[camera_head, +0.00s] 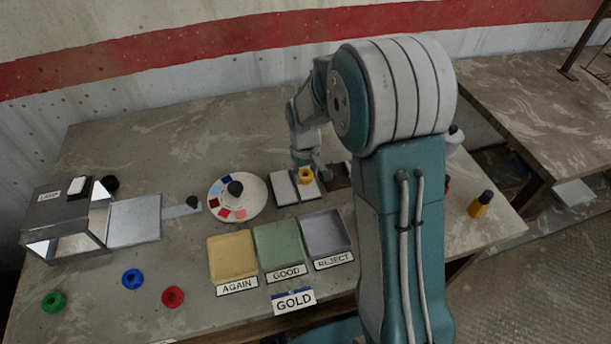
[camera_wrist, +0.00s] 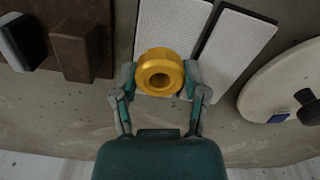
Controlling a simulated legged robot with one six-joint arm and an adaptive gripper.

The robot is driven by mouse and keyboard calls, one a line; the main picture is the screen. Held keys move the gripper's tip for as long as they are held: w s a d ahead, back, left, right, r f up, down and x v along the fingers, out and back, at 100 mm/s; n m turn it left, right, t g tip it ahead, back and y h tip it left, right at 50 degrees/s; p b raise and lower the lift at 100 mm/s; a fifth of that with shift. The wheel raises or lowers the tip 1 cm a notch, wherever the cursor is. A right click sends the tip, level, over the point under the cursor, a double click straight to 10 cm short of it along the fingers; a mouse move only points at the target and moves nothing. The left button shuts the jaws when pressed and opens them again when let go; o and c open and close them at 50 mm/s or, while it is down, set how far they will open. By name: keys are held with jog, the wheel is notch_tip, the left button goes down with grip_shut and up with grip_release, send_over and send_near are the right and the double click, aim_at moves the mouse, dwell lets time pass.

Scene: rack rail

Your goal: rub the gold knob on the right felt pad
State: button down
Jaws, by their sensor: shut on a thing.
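The gold knob (camera_head: 306,175) is a ring-shaped piece with a hole in its middle; it also shows in the wrist view (camera_wrist: 160,72). My gripper (camera_wrist: 160,80) is shut on it, one finger on each side. Two pale felt pads lie side by side: the left pad (camera_head: 283,188) and the right pad (camera_head: 309,191). In the wrist view the right pad (camera_wrist: 172,25) lies behind the knob and the left pad (camera_wrist: 232,45) is beside it. The knob is over the far end of the right pad. I cannot tell whether they touch.
A brown block (camera_wrist: 80,50) stands close beside the right pad. A round colour palette (camera_head: 225,207) with a dark knob is left of the pads. Yellow, green and grey trays labelled AGAIN (camera_head: 232,256), GOOD (camera_head: 279,246) and REJECT (camera_head: 325,233) are in front. A GOLD sign (camera_head: 294,301) stands at the front edge.

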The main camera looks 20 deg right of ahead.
aim_at(309, 189)
jog(key=shift+w, duration=1.15)
jog(key=shift+s, duration=2.85)
jog(key=shift+w, duration=2.85)
jog(key=shift+s, duration=2.85)
jog(key=shift+w, duration=1.5)
jog(key=shift+w, duration=0.15)
jog(key=shift+w, duration=1.2)
